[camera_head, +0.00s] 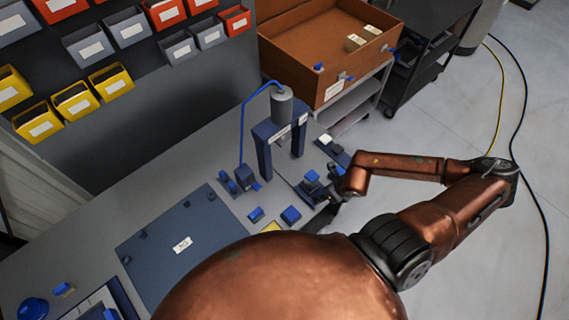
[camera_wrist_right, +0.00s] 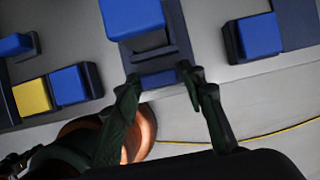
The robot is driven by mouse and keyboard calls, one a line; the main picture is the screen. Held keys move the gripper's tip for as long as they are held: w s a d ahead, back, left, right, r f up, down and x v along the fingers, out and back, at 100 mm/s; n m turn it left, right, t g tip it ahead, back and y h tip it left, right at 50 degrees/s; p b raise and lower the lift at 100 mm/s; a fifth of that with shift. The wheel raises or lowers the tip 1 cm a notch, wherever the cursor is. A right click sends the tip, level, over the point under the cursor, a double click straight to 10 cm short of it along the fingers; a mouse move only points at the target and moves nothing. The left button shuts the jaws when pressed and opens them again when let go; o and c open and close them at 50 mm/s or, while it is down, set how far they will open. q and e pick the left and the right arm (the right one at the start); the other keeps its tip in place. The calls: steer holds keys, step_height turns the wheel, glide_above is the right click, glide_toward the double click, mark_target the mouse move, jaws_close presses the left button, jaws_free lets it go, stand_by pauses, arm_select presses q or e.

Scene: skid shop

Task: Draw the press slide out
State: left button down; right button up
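The press (camera_head: 280,132) stands on the bench, a dark blue frame with a grey cylinder on top and a blue hose. Its slide (camera_head: 300,192) reaches from under the frame towards the bench's front edge and carries a blue block (camera_head: 311,177). In the right wrist view the blue block (camera_wrist_right: 133,16) is at the top, and the slide's dark blue front end (camera_wrist_right: 159,79) lies below it. My right gripper (camera_wrist_right: 160,77) is open, its fingers on either side of that front end; contact cannot be told. My left gripper is not in view.
Blue blocks in dark holders (camera_wrist_right: 258,35) and a yellow block (camera_wrist_right: 32,97) flank the slide. A dark blue mat (camera_head: 170,250) lies on the bench. A brown crate (camera_head: 300,50) stands on a cart behind. The floor at right is open, with cables.

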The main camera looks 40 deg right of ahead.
steer(key=shift+o, duration=0.9)
step_height(320, 180, up, 5)
steer(key=p, duration=0.4)
steer(key=shift+f, duration=0.2)
steer(key=p+v, duration=0.4)
stand_by(0.5)
